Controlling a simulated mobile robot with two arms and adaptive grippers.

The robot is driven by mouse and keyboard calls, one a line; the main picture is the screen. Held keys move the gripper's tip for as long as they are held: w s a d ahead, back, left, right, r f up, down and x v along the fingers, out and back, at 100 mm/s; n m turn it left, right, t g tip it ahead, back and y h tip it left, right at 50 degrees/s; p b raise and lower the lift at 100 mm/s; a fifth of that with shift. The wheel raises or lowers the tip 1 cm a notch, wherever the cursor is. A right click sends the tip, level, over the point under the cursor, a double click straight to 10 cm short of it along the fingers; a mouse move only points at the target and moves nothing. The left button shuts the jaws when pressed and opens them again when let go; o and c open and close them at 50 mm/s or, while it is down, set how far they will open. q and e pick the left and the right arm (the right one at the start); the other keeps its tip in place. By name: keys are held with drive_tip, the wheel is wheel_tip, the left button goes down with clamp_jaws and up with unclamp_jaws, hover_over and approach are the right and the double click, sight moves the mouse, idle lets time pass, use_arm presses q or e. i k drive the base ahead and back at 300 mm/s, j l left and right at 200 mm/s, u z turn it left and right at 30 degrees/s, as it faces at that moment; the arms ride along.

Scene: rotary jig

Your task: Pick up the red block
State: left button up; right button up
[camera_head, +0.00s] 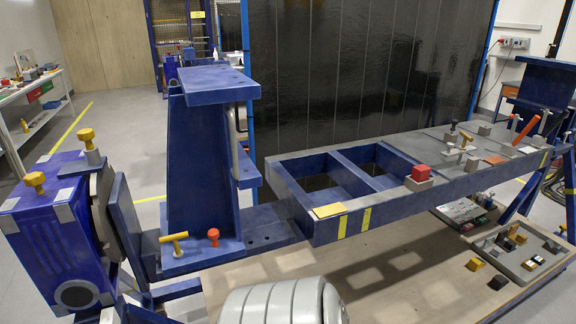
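The red block (420,172) is a small cube with a bright red top. It sits on or against a small grey block (418,184) on the flat top of the long blue jig frame (340,221), right of the two open pockets. Whether it is seated in the grey block or just rests on it is too small to tell. Neither of my grippers shows in the head view, and nothing is seen touching the red block.
A tall blue bracket (205,165) rises left of the pockets. Yellow-knobbed pins, grey blocks and an orange-red bar (525,131) stand on the jig's right part. A grey tray (515,250) with small blocks lies lower right on the wooden board (400,285).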

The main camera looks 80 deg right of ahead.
sight(420, 173)
drive_tip(key=z, duration=3.6)
drive_tip(key=u, duration=0.25)
drive_tip(key=i+l+u, duration=0.2)
drive_tip(key=l, duration=0.15)
drive_tip(key=l+u, duration=0.2)
drive_tip(key=i+l+u, duration=0.2)
drive_tip(key=l, duration=0.3)
drive_tip(key=l+u, duration=0.2)
drive_tip(key=l, duration=0.15)
